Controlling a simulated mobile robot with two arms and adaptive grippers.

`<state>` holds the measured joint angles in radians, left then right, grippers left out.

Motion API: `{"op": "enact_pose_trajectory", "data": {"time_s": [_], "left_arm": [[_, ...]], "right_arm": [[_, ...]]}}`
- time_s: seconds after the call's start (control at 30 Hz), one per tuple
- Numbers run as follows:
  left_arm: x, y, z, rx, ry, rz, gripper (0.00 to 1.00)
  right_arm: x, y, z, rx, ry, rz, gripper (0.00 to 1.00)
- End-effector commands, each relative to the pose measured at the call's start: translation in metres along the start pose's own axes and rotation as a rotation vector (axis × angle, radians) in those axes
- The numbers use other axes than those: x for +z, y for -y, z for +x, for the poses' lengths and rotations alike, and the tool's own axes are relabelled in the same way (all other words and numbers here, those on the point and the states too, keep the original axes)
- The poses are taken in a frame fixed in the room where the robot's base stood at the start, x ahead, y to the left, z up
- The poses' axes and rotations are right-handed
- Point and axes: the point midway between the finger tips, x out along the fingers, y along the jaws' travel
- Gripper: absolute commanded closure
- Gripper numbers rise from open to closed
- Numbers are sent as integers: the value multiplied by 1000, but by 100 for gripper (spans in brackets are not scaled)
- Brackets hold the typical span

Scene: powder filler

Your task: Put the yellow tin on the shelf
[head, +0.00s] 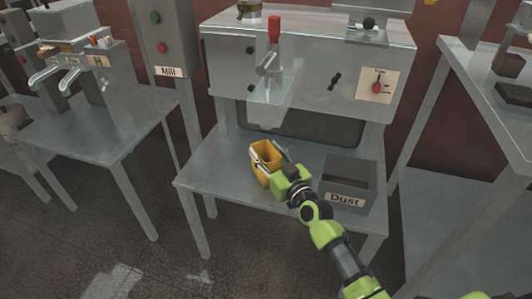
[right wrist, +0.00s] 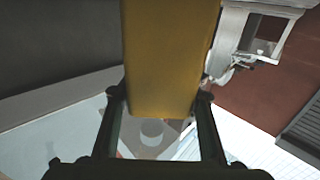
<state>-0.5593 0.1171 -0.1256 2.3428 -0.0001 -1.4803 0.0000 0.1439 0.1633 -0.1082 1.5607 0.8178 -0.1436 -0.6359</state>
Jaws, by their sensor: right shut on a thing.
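The yellow tin (head: 262,174) is a tall, open-topped box at the front of the powder filler's table, below and slightly left of its spout. My right gripper (head: 268,164) is shut on the tin, with its fingers along the tin's sides. I cannot tell whether the tin touches the table or hangs just above it. In the right wrist view the yellow tin (right wrist: 168,60) fills the upper middle, between the two fingers of the right gripper (right wrist: 160,98). My left gripper is not in view. I cannot tell which surface is the shelf.
A grey box labelled "Dust" (head: 347,185) stands on the filler's table (head: 215,170), right of my gripper. The filler's clear funnel (head: 270,100) hangs above. A mill bench (head: 105,130) stands at the left, and a metal rack (head: 480,75) at the right. The table's left part is clear.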

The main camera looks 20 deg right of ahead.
Motion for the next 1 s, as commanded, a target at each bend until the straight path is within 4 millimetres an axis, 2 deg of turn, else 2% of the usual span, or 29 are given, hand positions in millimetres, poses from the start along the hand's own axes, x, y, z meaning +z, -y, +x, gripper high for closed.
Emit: {"op": "enact_pose_trajectory", "data": {"time_s": [0.17,0.2,0.23,0.67,0.77,1.0], "left_arm": [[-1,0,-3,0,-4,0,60],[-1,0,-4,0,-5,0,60],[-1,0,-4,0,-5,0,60],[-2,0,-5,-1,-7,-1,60],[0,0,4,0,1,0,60],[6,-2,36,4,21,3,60]], "right_arm": [[2,0,0,0,-1,0,92],[2,0,0,0,0,1,50],[2,0,0,0,1,1,42],[-1,0,0,0,0,1,41],[0,0,-12,0,3,0,41],[-1,0,-62,-1,3,-2,41]]}}
